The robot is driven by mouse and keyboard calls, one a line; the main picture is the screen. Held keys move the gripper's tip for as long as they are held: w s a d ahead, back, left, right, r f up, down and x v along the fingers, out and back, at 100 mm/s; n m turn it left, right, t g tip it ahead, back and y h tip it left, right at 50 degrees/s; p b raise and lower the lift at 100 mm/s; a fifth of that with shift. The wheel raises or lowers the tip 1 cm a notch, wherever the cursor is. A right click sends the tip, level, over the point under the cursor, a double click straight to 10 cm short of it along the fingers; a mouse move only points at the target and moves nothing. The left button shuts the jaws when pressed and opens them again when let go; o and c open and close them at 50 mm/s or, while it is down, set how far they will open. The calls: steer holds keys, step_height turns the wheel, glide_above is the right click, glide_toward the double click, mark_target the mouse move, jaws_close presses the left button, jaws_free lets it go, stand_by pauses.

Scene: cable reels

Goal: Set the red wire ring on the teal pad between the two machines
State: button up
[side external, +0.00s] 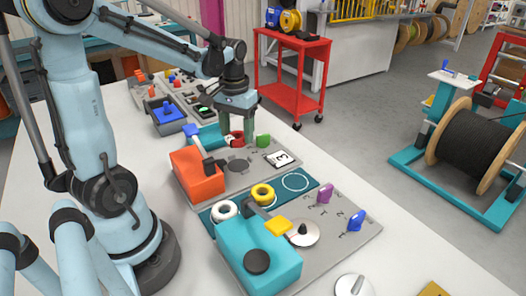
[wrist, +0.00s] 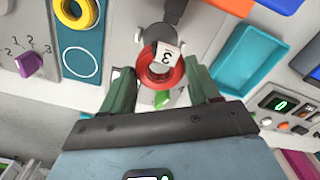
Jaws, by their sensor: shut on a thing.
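The red wire ring (side external: 237,136) is in my gripper (side external: 238,124), over the far end of the orange machine's grey panel. In the wrist view the ring (wrist: 178,76) sits between my two green fingers (wrist: 162,80), which are shut on it. A white piece marked 3 shows within its outline there. The teal pad (side external: 281,192) lies between the orange machine (side external: 196,178) and the teal machine (side external: 258,258). The pad carries a white ring (side external: 224,210), a yellow ring (side external: 262,193) and a bare drawn circle. The pad also shows upper left in the wrist view (wrist: 79,62).
Purple (side external: 325,194) and blue (side external: 356,220) knobs stand right of the pad.

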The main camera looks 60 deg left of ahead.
steer(key=w+d+m, duration=0.1)
steer(key=w+d, duration=0.1)
steer(key=d, duration=0.2)
steer(key=w+d+f+m, duration=0.1)
steer(key=w+d+m, duration=0.1)
steer(key=w+d, duration=0.1)
steer(key=w+d+f+m, duration=0.1)
steer(key=w+d+m, duration=0.1)
steer(key=d, duration=0.3)
steer(key=shift+w+d+f, duration=0.1)
steer(key=shift+w+d, duration=0.2)
steer(key=shift+w, duration=0.4)
steer(key=shift+w+d+f+m, duration=0.1)
steer(key=shift+w+d+m, duration=0.05)
steer(key=shift+d+m, duration=0.25)
steer(key=shift+d+f, duration=0.1)
steer(key=shift+f, duration=2.15)
steer(key=shift+f, duration=0.2)
steer(key=shift+f, duration=0.15)
steer(key=o, duration=1.2)
